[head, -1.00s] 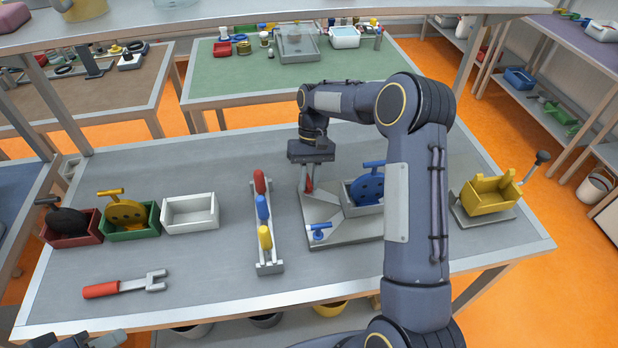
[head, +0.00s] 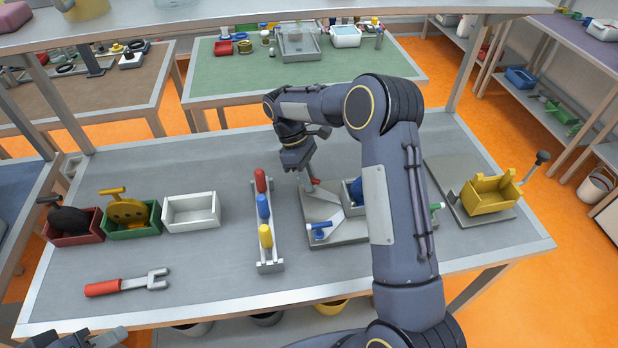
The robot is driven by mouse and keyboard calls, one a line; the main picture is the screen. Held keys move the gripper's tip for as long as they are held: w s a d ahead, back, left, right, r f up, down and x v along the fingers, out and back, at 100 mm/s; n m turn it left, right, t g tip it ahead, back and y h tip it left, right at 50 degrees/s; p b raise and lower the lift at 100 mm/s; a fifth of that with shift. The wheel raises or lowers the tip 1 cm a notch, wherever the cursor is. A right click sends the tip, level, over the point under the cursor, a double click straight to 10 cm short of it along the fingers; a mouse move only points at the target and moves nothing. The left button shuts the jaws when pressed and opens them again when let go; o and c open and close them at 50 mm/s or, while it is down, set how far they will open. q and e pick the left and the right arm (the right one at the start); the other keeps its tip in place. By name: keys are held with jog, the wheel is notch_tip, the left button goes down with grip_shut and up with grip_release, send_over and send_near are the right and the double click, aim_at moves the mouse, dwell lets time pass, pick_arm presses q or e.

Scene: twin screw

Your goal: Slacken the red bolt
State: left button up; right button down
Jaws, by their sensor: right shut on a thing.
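The red bolt (head: 315,181) stands at the back left of a grey plate fixture (head: 345,235). My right gripper (head: 307,181) reaches down to it from behind and is shut on it. The fingers and wrist hide most of the bolt. A blue bolt (head: 320,227) sits at the front left of the same fixture. A green bolt (head: 436,207) shows just right of my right arm. Only dark parts of my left gripper (head: 95,340) show at the bottom left edge, and its fingers are not clear.
A rack (head: 268,267) with red, blue and yellow handles stands left of the fixture. A red-handled fork tool (head: 128,284) lies at front left. Red, green and white bins (head: 192,226) stand behind it. A yellow cradle (head: 490,196) is at the right. My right arm covers part of the fixture.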

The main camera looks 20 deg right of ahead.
jog(key=n+h, duration=0.1)
jog(key=n, duration=0.1)
jog(key=n+t, duration=0.1)
jog(key=n, duration=0.2)
jog(key=shift+a+h, duration=0.1)
jog(key=shift+h, duration=0.3)
jog(key=shift+n, duration=0.4)
jog(key=c, duration=1.3)
grip_release()
jog(key=shift+c, duration=0.2)
jog(key=b+v, duration=0.1)
jog(key=v, duration=0.6)
jog(key=shift+a, duration=0.1)
jog(key=shift+w+a+r, duration=0.1)
jog(key=shift+r, duration=0.3)
